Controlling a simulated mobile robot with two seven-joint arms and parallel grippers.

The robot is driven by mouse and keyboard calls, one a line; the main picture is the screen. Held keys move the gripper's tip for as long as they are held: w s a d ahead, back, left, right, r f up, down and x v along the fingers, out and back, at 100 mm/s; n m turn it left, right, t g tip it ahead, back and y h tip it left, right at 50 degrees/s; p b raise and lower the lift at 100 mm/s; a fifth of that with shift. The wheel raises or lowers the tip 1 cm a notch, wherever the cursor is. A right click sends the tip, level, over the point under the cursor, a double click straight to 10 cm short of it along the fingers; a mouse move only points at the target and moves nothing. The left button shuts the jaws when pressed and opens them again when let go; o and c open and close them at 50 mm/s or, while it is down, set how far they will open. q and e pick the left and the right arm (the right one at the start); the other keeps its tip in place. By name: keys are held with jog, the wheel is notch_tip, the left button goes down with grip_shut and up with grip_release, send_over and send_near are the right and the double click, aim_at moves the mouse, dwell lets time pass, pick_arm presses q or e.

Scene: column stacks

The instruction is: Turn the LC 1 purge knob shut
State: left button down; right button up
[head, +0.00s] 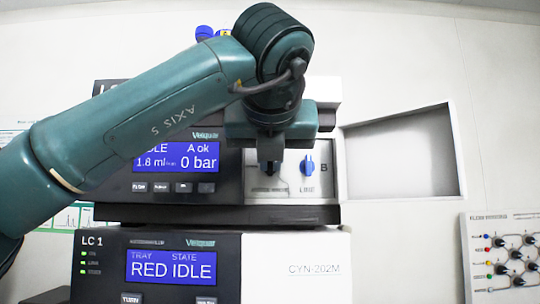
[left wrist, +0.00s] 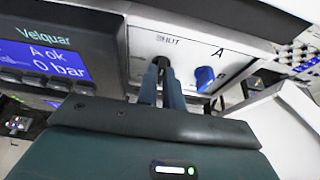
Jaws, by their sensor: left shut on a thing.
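My left gripper (head: 269,168) is at the white valve panel (head: 288,188) of the upper instrument, just right of its blue display. In the left wrist view, the two fingers of my left gripper (left wrist: 161,74) are closed around a small dark knob (left wrist: 161,61) on that panel. The fingers and the wrist hide most of this knob, so its turn angle cannot be told. A blue knob (head: 308,166) sits to the right of the fingers, apart from them; it also shows in the left wrist view (left wrist: 204,77). My right gripper is not in view.
The upper display (head: 178,160) reads "A ok", 1.8 ml and 0 bar. Below it stands the LC 1 unit, with a display (head: 171,267) reading RED IDLE.

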pick_arm(q)
jog(key=c, duration=1.5)
grip_release()
jog(key=shift+c, duration=0.2)
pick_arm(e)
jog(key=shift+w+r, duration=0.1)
pick_arm(q)
jog(key=shift+s, duration=0.1)
jog(key=shift+s+r, duration=0.15)
jog(key=shift+s, duration=0.15)
jog(key=b+v, duration=0.2)
jog(key=v, duration=1)
jog(key=shift+r+b, duration=0.15)
jog(key=shift+b, duration=0.25)
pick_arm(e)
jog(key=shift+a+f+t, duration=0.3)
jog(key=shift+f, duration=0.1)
pick_arm(q)
jog(key=shift+s, duration=0.15)
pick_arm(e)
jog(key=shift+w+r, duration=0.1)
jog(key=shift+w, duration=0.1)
